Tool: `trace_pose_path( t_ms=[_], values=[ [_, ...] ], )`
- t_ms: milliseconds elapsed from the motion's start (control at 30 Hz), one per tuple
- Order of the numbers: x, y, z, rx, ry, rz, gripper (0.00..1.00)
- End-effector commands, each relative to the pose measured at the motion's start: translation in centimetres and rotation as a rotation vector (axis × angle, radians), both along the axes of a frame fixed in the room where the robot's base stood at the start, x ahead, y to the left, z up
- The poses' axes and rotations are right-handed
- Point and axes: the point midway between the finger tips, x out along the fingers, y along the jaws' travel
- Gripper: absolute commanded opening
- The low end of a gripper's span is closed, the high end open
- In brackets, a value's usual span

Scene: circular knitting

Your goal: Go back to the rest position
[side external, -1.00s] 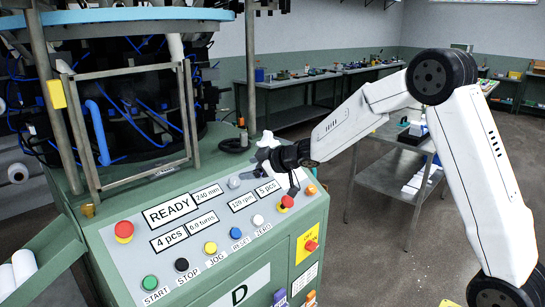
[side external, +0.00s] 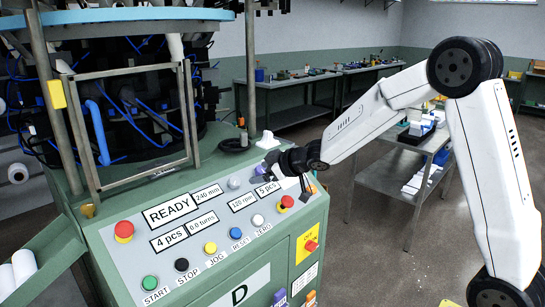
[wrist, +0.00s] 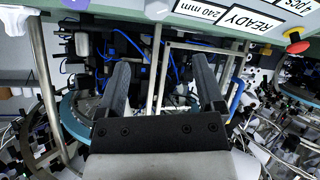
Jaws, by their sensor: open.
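My gripper (side external: 286,181) is above the right end of the control panel (side external: 216,262), near the 5 pcs label (side external: 267,188), in the side external view. Its two dark fingers are spread apart. In the wrist view my gripper (wrist: 162,76) shows open with nothing between its fingers. Beyond the fingers lie the machine's dark inner parts and blue tubes (wrist: 183,72). My white arm reaches in from the right, its elbow raised high. The READY display (side external: 171,209) is on the panel.
The knitting machine's metal frame (side external: 98,183) stands left of the panel. A red button (side external: 286,202) sits close below my gripper. A steel cart (side external: 372,178) with boxes stands behind my arm. Benches (side external: 283,110) line the back wall. Open floor lies around the cart.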

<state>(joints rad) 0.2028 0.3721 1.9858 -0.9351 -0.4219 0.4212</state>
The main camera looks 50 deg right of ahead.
Motion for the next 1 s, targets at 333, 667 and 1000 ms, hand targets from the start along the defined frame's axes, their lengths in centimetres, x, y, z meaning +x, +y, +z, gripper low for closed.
trace_pose_path(
  t_ms=[333,667,1000],
  values=[
    [-9.0,1.0,-4.4,0.008,0.295,-0.243,0.87],
    [-21.3,3.7,-9.0,0.058,0.683,-0.376,0.87],
    [-26.8,5.4,-10.5,0.099,0.858,-0.397,0.87]
  ],
)
